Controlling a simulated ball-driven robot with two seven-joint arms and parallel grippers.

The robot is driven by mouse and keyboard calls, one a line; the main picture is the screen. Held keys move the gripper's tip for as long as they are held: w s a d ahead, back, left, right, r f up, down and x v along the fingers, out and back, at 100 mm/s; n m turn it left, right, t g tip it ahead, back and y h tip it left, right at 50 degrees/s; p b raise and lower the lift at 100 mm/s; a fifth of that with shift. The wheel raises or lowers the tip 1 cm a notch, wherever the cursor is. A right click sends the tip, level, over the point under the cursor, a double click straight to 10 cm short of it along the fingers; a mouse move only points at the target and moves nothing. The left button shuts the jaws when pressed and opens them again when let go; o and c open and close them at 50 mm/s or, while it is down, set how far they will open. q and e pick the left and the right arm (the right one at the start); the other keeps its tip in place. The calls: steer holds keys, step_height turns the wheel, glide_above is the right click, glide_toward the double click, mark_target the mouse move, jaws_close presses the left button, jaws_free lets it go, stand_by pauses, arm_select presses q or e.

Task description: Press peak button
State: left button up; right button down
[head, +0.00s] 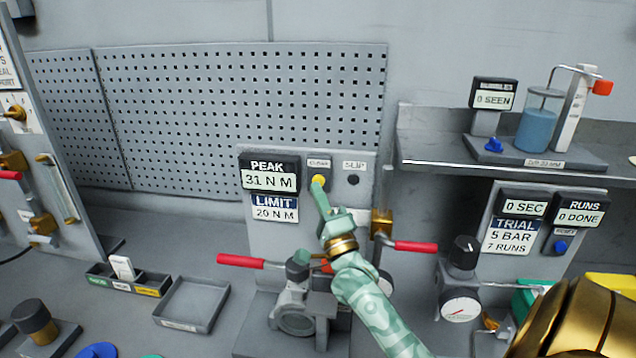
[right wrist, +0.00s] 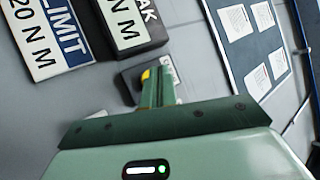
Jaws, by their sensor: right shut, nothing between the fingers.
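The yellow button (head: 318,180) sits on an upright grey panel, just right of the PEAK display (head: 268,176), which reads 31 N M. My right gripper (head: 320,192) is shut and empty, with its fingertips right at the button. The fingertips cover the button's lower part, and I cannot tell whether they press it. In the right wrist view a sliver of the yellow button (right wrist: 146,76) shows beside the shut fingers (right wrist: 157,86). The PEAK display also shows in the right wrist view (right wrist: 125,22). My left gripper is not in view.
A LIMIT plate (head: 275,208) reads 20 N M. A dark SLIP lamp (head: 353,180) is right of the yellow button. A shelf (head: 480,168) with a bubble jar is at right. An open tray (head: 192,304) lies at left.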

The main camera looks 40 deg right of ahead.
steer(key=shift+w+d, duration=0.1)
stand_by(0.7)
steer(key=shift+w+d, duration=0.2)
steer(key=shift+d, duration=0.05)
steer(key=shift+w+d, duration=0.35)
steer(key=shift+d, duration=0.1)
stand_by(0.9)
steer(key=shift+s+a+r, duration=0.1)
steer(key=shift+s+a+p, duration=0.55)
steer(key=shift+a+p, duration=0.05)
steer(key=shift+a, duration=0.05)
